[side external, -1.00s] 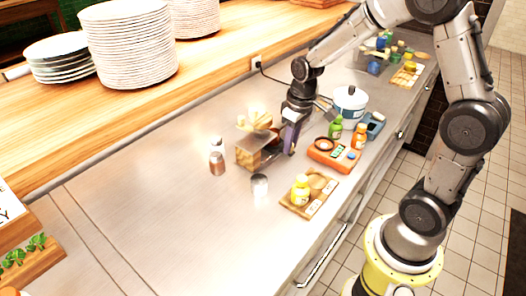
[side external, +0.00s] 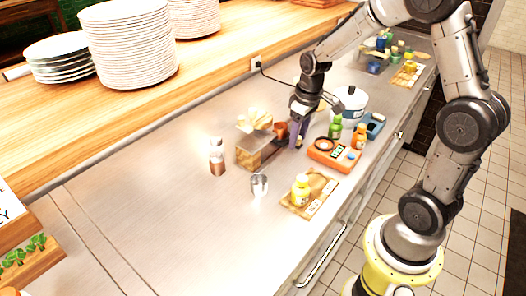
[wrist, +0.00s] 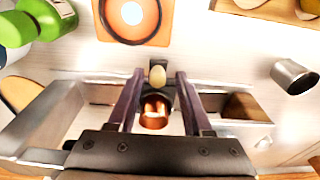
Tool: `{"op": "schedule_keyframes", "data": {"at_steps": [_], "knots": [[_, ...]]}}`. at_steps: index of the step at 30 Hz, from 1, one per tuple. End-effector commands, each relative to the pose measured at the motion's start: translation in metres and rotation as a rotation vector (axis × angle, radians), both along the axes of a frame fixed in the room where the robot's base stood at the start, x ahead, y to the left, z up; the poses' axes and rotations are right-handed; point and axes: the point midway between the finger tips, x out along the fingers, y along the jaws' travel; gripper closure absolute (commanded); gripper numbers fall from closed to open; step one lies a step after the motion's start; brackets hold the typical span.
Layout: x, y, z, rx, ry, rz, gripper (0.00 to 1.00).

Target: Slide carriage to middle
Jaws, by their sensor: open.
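The carriage looks like a dark block (wrist: 154,97) with a cream rounded knob (wrist: 157,76) and a copper cup (wrist: 154,121), seen in the wrist view. It sits between two grey metal sections of a rail or trough (wrist: 60,112). In the side view a copper-coloured piece (side external: 280,129) shows just left of my gripper (side external: 298,138). In the wrist view my gripper (wrist: 158,77) is open, with one purple finger on each side of the block and knob. Gaps show between the fingers and the knob. The block's lower part is partly hidden by my gripper.
An orange device with a round dial (side external: 326,150) and a green bottle (side external: 335,128) stand close to my gripper's right. A box (side external: 250,158), a metal cup (side external: 260,184) and a board with a yellow jar (side external: 300,190) are nearby.

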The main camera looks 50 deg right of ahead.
Motion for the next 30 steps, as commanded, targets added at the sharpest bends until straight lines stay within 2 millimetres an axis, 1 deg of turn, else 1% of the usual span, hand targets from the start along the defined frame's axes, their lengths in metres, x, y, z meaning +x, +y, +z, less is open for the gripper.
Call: {"op": "schedule_keyframes", "data": {"at_steps": [5, 24, 30], "knots": [[0.000, 0.000, 0.007, 0.000, -0.002, 0.000, 0.50], [0.000, 0.000, 0.053, 0.000, -0.001, 0.000, 0.50], [0.000, 0.000, 0.060, 0.000, 0.000, 0.000, 0.50]]}}
